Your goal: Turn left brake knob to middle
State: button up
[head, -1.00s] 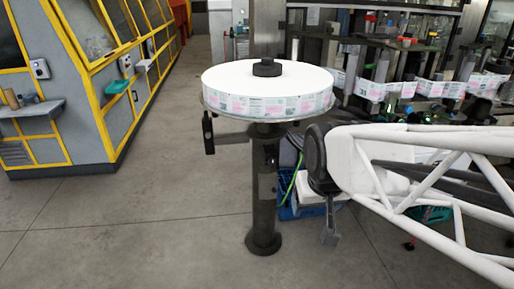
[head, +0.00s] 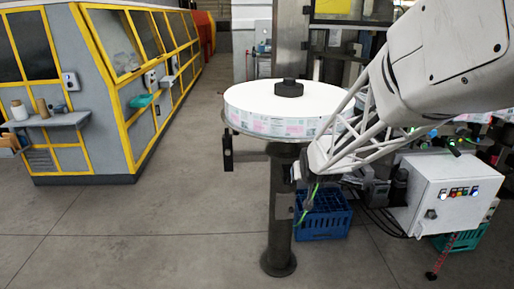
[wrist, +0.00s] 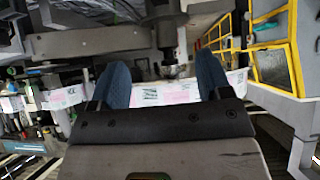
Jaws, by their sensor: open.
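My gripper (wrist: 163,78) is open in the wrist view, with two blue fingers spread apart and nothing held between them. A dark upright part (wrist: 168,40) on a grey bar stands beyond the fingers; I cannot tell whether it is the left brake knob. In the head view, the label reel (head: 262,97) lies flat on a round-topped stand (head: 282,215). A dark block (head: 227,153) hangs from a bar at the stand's left. No brake knob can be clearly picked out. My arm crosses in front of the reel's right side, and the fingertips cannot be made out there.
A blue crate (head: 322,222) stands on the floor right of the stand's post. A white control box (head: 445,195) with lit buttons is at the right. A yellow-framed grey machine (head: 85,100) fills the left. The floor at the front left is clear.

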jog(key=w+d+f+t, duration=0.1)
jog(key=w+f+t, duration=0.3)
jog(key=w+f, duration=0.9)
jog(key=t, duration=0.4)
send_near(291, 183)
jog(key=w+r, duration=0.2)
jog(key=shift+w+d+f, duration=0.1)
jog(key=shift+d+f, duration=0.05)
jog(key=shift+f, duration=0.8)
jog(key=shift+w, duration=0.15)
jog(key=shift+w, duration=3.75)
jog(key=c, duration=0.9)
